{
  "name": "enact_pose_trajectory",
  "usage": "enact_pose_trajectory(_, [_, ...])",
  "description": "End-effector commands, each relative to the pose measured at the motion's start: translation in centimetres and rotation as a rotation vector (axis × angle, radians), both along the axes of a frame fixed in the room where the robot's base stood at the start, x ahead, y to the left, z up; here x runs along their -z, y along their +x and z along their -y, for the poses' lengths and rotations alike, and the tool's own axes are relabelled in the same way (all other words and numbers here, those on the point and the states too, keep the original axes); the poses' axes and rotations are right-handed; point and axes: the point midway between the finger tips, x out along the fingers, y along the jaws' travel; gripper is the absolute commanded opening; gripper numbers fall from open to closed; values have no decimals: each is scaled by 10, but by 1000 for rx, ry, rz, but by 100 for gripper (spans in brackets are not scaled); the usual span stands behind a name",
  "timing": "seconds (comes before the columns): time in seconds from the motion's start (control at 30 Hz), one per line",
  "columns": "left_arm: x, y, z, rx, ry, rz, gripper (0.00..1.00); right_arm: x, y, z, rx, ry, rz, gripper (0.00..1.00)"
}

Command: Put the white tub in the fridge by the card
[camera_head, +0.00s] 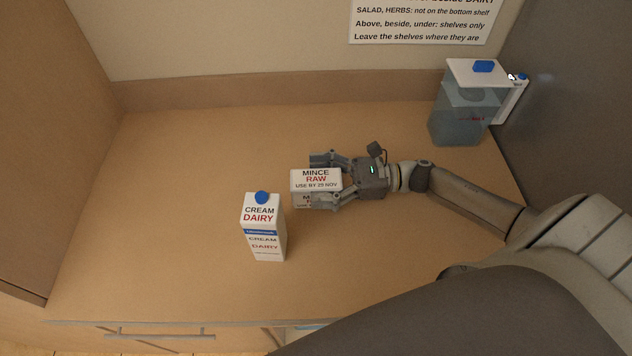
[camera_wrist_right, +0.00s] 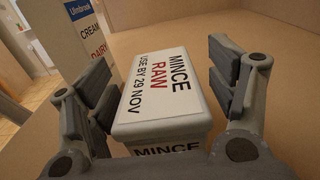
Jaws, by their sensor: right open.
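The white tub (camera_head: 316,181) stands on the wooden counter, labelled MINCE RAW, USE BY 29 NOV. My right gripper (camera_head: 322,180) reaches in from the right with one finger on each side of the tub. In the right wrist view the tub (camera_wrist_right: 157,92) sits between the two open fingers, with a gap visible at the right finger; contact at the left finger is hard to tell. The card (camera_head: 425,22) is on the back wall, its top cut off; it reads that salad and herbs are not for the bottom shelf. No fridge interior is clearly visible. My left gripper is out of view.
A cream carton (camera_head: 263,228) with a blue cap, marked DAIRY, stands close to the tub's left front. A clear jug (camera_head: 462,112) with a white lid stands at the back right. The counter's left side is clear. A drawer handle (camera_head: 160,336) shows below the front edge.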

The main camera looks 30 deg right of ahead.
Motion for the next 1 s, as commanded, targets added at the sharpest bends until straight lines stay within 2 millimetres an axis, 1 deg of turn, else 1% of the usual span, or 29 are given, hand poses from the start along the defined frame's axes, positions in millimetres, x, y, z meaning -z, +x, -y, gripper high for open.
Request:
enact_pose_trajectory(0.03, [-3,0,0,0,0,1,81,-2,2,-4,0,0,1,79])
enact_pose_trajectory(0.1, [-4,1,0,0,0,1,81,0,3,-6,0,-1,0,79])
enact_pose_trajectory(0.3, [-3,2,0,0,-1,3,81,1,3,-6,0,-1,0,79])
enact_pose_trajectory(0.37, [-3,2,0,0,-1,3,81,1,3,-6,0,-1,0,72])
enact_pose_trajectory(0.77, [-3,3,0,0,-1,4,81,-1,3,-6,0,0,1,21])
enact_pose_trajectory(0.8, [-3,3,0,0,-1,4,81,-1,3,-6,0,0,1,19])
enact_pose_trajectory(1.0, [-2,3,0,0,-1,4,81,-2,3,-6,-1,0,2,18])
